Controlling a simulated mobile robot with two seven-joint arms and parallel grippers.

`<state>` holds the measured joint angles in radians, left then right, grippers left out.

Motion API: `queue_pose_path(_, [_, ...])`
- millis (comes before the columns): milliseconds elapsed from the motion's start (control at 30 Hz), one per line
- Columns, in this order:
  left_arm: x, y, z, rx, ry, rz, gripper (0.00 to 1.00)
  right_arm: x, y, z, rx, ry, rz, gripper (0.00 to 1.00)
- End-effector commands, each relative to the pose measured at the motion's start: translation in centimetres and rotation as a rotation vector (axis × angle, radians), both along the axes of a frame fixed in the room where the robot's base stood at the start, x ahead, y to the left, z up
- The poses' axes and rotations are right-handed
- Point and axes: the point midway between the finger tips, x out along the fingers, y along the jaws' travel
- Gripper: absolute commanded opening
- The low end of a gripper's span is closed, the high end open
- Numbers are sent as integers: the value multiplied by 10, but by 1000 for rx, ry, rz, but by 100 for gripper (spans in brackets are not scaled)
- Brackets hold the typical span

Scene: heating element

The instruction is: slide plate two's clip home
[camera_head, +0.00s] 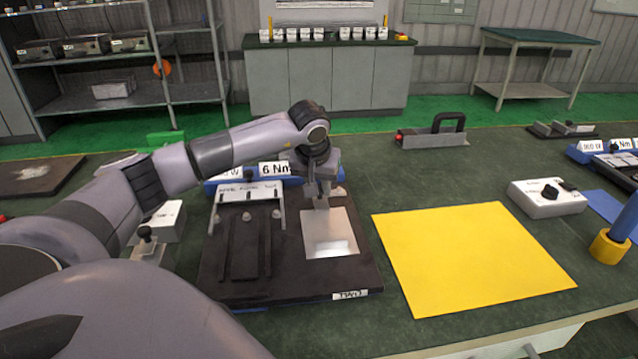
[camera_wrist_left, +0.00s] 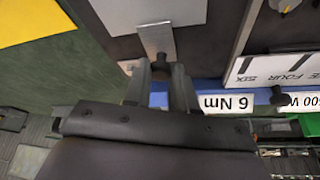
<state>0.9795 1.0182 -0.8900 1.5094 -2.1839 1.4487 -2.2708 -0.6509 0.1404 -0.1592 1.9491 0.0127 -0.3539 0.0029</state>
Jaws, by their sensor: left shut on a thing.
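My left gripper (camera_head: 321,203) is at the far edge of this sheet, pointing down. In the left wrist view its fingers (camera_wrist_left: 165,78) are shut on a dark knob (camera_wrist_left: 162,64). The knob is at the end of a narrow metal clip (camera_wrist_left: 155,38) that runs up to the sheet. Whether the clip is fully seated is hidden. My right gripper is not in view.
A metal bracket (camera_head: 250,194) with labels stands on the board's left part. Behind is a blue-edged "6 Nm" unit (camera_head: 273,169). A yellow mat (camera_head: 470,255) lies right, bare. A white switch box (camera_head: 547,198) and a blue post in a yellow base (camera_head: 608,247) stand farther right.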

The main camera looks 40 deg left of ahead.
Motion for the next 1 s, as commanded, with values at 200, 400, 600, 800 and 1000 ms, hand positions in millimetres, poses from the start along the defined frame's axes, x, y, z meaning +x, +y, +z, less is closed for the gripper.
queue_pose_path(200, [-1,-3,-2,-4,8,-5,51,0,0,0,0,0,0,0])
queue_pose_path(400, [-1,-2,0,-4,6,-4,51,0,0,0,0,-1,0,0])
queue_pose_path(600, [-8,-6,21,-2,1,-5,51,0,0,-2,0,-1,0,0])
queue_pose_path(800, [-19,-13,50,-3,4,-6,51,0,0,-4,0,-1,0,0])
queue_pose_path(1000, [-25,-16,64,-4,7,-5,51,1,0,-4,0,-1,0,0])
